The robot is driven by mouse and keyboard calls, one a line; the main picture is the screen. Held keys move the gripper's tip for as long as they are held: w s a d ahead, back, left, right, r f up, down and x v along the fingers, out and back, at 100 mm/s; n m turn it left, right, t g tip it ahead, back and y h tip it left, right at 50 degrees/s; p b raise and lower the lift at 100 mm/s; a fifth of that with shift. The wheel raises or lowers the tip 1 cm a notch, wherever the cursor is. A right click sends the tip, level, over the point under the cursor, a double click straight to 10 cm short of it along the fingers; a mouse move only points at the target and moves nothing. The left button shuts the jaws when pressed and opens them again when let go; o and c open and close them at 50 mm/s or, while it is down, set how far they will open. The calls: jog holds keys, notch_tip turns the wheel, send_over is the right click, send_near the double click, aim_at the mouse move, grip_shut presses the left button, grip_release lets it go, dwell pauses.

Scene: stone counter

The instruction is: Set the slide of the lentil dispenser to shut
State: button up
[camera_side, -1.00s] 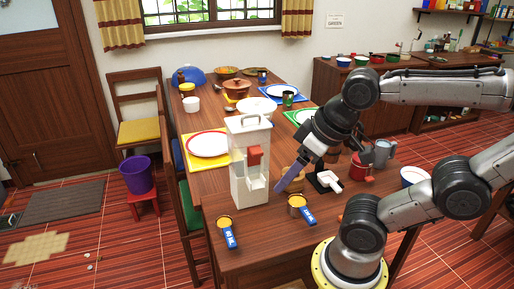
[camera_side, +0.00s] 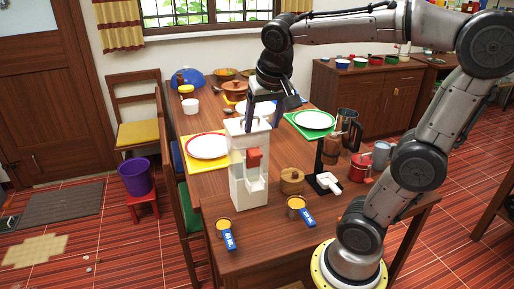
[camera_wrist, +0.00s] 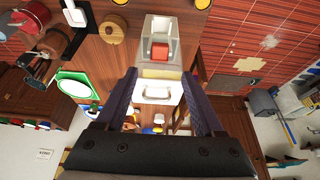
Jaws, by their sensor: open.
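The lentil dispenser (camera_side: 238,190) is a white upright tower on the wooden table, with a handle on top. Its red slide (camera_side: 254,158) sits on the front about midway up; the slide also shows in the wrist view (camera_wrist: 159,51). I cannot tell its setting. My gripper (camera_side: 263,120) points down over the dispenser's top. In the wrist view my open gripper (camera_wrist: 160,78) has its two purple fingers on either side of the white top handle (camera_wrist: 158,92), with nothing visibly clamped. Whether a finger touches the dispenser is not clear.

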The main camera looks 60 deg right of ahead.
aim_at(256, 153)
jog(key=x, duration=1)
jog(key=shift+f, duration=0.15)
grip_shut()
dwell(1.0)
